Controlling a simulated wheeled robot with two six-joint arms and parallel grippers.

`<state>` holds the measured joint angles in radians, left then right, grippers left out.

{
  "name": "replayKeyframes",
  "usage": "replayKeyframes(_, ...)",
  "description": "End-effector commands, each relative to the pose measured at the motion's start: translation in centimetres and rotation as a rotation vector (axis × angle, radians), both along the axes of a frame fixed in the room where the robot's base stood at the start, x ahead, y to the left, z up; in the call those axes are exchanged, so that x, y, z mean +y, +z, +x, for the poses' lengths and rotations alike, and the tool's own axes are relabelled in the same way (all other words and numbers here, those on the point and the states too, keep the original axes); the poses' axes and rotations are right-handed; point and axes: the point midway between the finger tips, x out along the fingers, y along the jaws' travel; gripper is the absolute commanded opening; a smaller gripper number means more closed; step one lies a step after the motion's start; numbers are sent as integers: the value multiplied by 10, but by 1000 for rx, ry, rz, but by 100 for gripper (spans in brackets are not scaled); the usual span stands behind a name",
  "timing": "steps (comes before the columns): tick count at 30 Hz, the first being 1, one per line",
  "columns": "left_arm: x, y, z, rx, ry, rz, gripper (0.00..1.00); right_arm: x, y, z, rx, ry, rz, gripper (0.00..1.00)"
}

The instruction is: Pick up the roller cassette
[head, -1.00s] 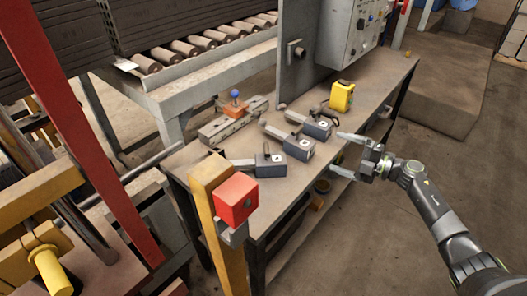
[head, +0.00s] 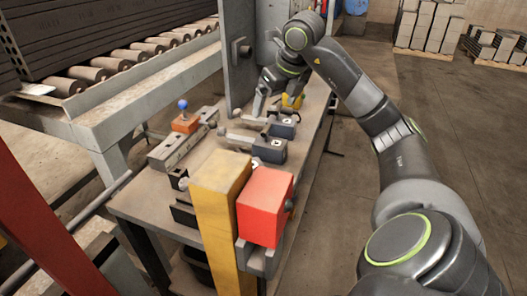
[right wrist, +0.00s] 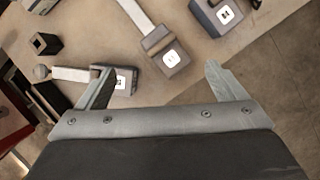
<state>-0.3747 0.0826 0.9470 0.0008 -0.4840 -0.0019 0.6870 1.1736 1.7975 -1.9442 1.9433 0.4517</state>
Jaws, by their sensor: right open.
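Dark blocks with white square labels and pale bars lie on the bench; I take these for the cassettes. One block (head: 282,126) lies toward the back, and another (head: 269,149) is nearer; a third is mostly hidden behind the yellow post. In the right wrist view, the middle block (right wrist: 172,58) lies beyond the gap between my fingers. A left block (right wrist: 124,82) is by the left fingertip, and another (right wrist: 228,14) is at the top. My right gripper (head: 272,106) is open and empty over the back of the bench; it also shows in the wrist view (right wrist: 158,72). My left gripper is out of view.
The yellow post (head: 220,185) with a red box (head: 264,205) stands in front of the bench (head: 150,200). A jig with a blue knob (head: 183,105) lies at left. A grey upright panel (head: 238,60) rises behind.

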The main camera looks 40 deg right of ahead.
Motion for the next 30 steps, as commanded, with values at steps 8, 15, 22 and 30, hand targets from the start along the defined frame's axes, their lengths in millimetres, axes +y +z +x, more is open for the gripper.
replayKeyframes(8, -1, 1, 2, 0, 2, -1, 36, -1, -58, 23, 3, 0, 7, 90)
replayKeyframes(15, -1, 1, 2, 0, 2, -1, 36, -2, -80, 33, 1, 2, 4, 90)
replayKeyframes(22, -1, 2, 2, -7, -1, -1, 36, 0, -105, 39, 3, 1, 6, 90)
replayKeyframes(30, -1, -3, -7, 9, 0, -1, 36, 0, -130, 50, 1, 2, 3, 90)
